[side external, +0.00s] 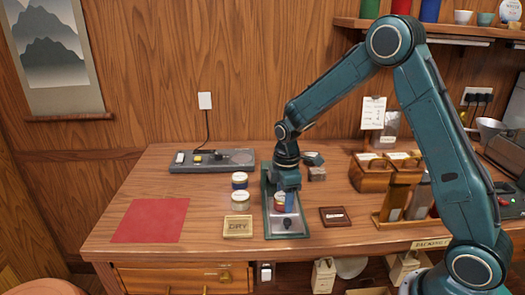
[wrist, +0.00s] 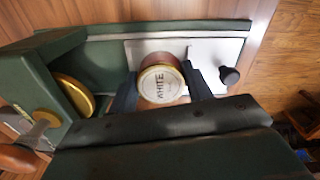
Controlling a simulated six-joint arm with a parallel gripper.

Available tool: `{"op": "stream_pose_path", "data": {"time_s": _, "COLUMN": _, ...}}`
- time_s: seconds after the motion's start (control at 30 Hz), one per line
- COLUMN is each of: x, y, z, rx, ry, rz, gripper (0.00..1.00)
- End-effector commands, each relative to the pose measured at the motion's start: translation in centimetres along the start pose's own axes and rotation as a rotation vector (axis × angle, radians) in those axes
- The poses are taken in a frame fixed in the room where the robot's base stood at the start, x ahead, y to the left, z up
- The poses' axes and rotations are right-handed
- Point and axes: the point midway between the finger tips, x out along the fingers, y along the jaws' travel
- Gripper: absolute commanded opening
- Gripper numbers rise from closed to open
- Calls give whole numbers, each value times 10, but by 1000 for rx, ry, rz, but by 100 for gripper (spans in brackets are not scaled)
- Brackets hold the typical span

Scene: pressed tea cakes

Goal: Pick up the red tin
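The red tin (side external: 279,201) stands in a long green tray-like fixture (side external: 267,226) at the middle of the bench, partly hidden by my gripper. In the wrist view the tin (wrist: 161,84) has a gold-rimmed round lid with a pale label reading "WHITE". My gripper (wrist: 160,76) points down with one dark finger on each side of the tin. No clear gap shows at either side, but I cannot tell whether the fingers press on it. In the wrist view a pale plate with a black knob (wrist: 229,76) lies under and beside the tin.
A red mat (side external: 151,220) lies further left. A grey device (side external: 212,160) sits behind.

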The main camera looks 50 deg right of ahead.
Motion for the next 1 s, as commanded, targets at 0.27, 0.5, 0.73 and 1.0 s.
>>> {"op": "stream_pose_path", "data": {"time_s": 0.27, "x": 0, "y": 0, "z": 0, "rx": 0, "ry": 0, "rz": 0, "gripper": 26}}
{"op": "stream_pose_path", "data": {"time_s": 0.5, "x": -4, "y": 0, "z": 0, "rx": 0, "ry": 1, "rz": 1, "gripper": 26}}
{"op": "stream_pose_path", "data": {"time_s": 0.73, "x": -25, "y": 1, "z": 0, "rx": 0, "ry": 2, "rz": 3, "gripper": 26}}
{"op": "stream_pose_path", "data": {"time_s": 1.0, "x": -74, "y": 1, "z": -1, "rx": 0, "ry": 3, "rz": 5, "gripper": 26}}
